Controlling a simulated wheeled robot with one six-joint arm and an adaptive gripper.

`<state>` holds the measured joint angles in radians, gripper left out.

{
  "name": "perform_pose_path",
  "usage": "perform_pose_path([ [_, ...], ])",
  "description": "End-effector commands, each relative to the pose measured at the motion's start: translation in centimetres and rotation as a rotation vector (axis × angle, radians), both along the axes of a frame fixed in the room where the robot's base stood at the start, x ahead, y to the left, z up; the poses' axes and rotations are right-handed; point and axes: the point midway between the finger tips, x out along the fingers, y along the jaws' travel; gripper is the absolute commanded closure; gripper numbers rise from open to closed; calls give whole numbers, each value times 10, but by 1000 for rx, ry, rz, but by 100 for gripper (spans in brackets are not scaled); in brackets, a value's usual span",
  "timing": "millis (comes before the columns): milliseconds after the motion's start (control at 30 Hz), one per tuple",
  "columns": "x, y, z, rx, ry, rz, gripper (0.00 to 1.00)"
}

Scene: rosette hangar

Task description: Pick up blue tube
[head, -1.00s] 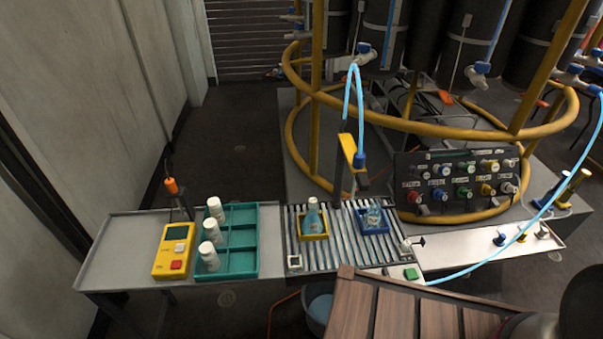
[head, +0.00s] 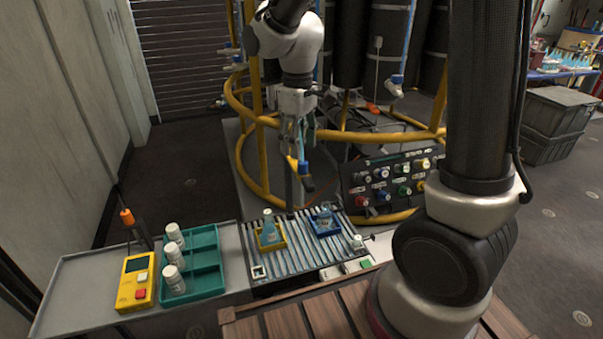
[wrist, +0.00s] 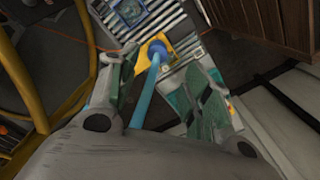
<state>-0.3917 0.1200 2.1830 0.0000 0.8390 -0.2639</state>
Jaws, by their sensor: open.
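The light blue tube (wrist: 147,92) runs between the spread fingers of my gripper (wrist: 163,82) in the wrist view. Its far end goes into a blue fitting (wrist: 158,47) on a yellow bracket. I cannot tell whether a finger touches the tube. In the head view, my gripper (head: 298,122) points down above the yellow bracket (head: 294,164). A short piece of the tube (head: 301,147) shows just above the blue fitting (head: 304,167). The tube's upper part is hidden behind my gripper and arm. My gripper is open.
A slatted conveyor (head: 287,259) below carries a yellow tray (head: 282,242) and a blue tray (head: 341,228), each with a bottle. A teal rack (head: 205,283) with white bottles stands left. A yellow pipe frame (head: 262,160) and knob panel (head: 400,184) stand close by.

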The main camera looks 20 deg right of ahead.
Motion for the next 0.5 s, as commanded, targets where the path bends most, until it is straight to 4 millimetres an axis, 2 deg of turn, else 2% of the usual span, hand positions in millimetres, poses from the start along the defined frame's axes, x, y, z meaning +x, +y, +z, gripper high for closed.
perform_pose_path([
  [300, -2, -8, -47, -1, 3, -3, 51],
  [500, -2, -7, -58, 0, 0, -3, 51],
])
